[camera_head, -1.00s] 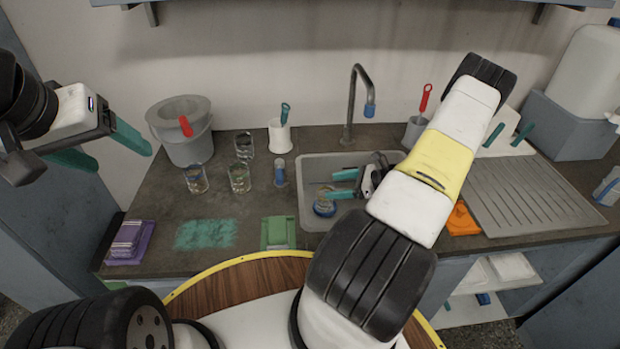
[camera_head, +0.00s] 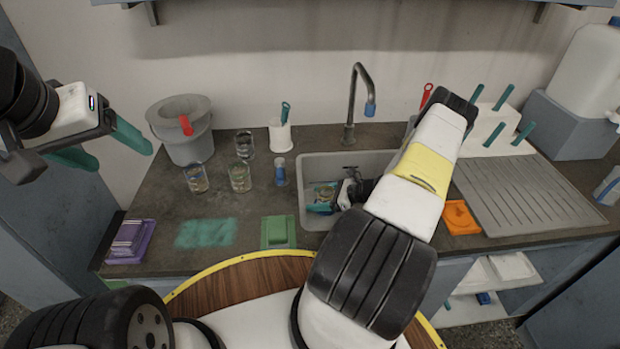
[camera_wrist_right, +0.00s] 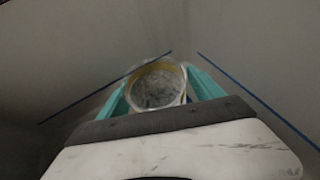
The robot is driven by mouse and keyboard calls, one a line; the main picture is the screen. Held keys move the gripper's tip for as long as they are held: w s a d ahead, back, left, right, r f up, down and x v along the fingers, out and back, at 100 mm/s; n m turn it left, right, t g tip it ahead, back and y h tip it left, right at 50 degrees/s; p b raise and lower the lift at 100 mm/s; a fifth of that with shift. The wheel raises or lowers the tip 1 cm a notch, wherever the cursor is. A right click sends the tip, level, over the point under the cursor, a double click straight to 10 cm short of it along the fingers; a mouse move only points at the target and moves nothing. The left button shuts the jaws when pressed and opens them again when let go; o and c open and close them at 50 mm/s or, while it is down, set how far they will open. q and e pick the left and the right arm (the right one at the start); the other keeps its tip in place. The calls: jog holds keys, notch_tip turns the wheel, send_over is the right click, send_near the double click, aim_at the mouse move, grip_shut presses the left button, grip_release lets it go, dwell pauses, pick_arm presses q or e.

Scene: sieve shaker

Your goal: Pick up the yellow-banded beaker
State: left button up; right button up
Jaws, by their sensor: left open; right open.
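The yellow-banded beaker (camera_wrist_right: 158,86) stands in the sink, seen from above in the right wrist view with a yellow band around its rim. In the head view it shows small in the sink (camera_head: 327,192), partly hidden by the gripper. My right gripper (camera_wrist_right: 160,92) is open, with one teal finger on each side of the beaker; I cannot tell whether they touch it. It also shows low in the sink in the head view (camera_head: 322,199). My left gripper (camera_head: 122,156) is open and empty, raised at the far left.
The sink (camera_head: 311,217) has walls close around the right gripper, with a tap (camera_head: 351,105) behind. Several glass beakers (camera_head: 240,178) stand left of the sink. A grey bucket (camera_head: 185,140), green pad (camera_head: 277,232), purple stack (camera_head: 130,242) and orange cloth (camera_head: 460,217) are on the counter.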

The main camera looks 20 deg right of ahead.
jog(key=c, duration=1.6)
jog(key=shift+o, duration=0.2)
jog(key=shift+r, duration=0.1)
